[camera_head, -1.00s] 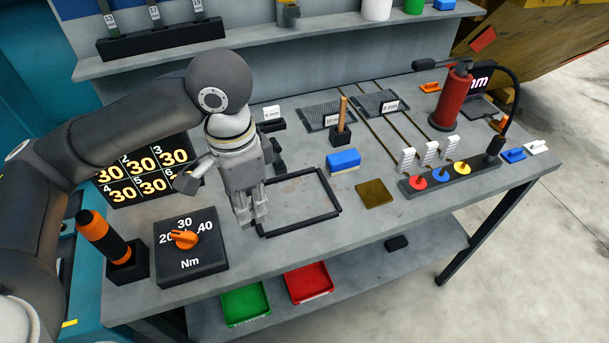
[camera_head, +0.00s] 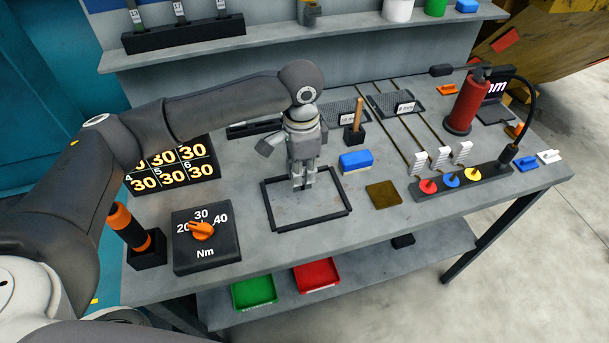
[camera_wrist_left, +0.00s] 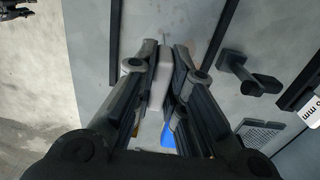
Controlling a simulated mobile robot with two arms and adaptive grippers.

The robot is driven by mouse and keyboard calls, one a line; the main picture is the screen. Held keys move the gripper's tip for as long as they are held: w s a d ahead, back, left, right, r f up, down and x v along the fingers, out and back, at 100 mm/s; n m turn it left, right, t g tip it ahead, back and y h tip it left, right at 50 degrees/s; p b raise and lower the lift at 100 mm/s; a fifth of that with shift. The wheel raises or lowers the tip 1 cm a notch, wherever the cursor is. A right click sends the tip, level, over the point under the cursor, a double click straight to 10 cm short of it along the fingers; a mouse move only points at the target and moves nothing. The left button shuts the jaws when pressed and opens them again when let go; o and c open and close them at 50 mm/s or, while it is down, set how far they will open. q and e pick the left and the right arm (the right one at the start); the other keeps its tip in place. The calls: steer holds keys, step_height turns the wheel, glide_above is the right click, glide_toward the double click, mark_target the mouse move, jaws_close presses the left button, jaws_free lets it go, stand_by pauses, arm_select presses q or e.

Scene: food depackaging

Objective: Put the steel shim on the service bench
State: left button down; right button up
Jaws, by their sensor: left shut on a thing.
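My left gripper (camera_head: 302,184) points down over the black rectangular frame (camera_head: 311,220) on the grey service bench (camera_head: 240,165). Its fingers are shut on a thin pale piece (camera_wrist_left: 158,88), which shows between them in the left wrist view and looks like the steel shim. The fingers hide much of it, and in the head view I cannot make it out. I cannot tell whether it touches the bench top. The inside of the frame looks empty around the fingertips.
A blue block (camera_head: 356,160) and a brass-coloured plate (camera_head: 383,195) lie right of the frame. The torque dial box (camera_head: 207,245) stands to its left. A red cylinder (camera_head: 466,105) stands at the far right. Green (camera_head: 254,291) and red (camera_head: 316,275) trays sit on the lower shelf.

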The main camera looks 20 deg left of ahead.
arm_select(q)
steer(key=shift+w+d+f, duration=0.15)
steer(key=shift+w+f, duration=0.45)
steer(key=shift+f, duration=0.15)
step_height(320, 180, down, 2)
steer(key=shift+p, duration=0.95)
steer(key=shift+f, duration=0.5)
arm_select(e)
steer(key=shift+s+a+r, duration=0.25)
steer(key=shift+s+r, duration=0.65)
steer(key=shift+r, duration=0.05)
steer(key=shift+w, duration=0.1)
arm_select(q)
steer(key=c, duration=1.5)
jaws_free()
steer(key=shift+f, duration=0.1)
arm_select(e)
steer(key=shift+w, duration=0.15)
steer(key=shift+d, duration=0.15)
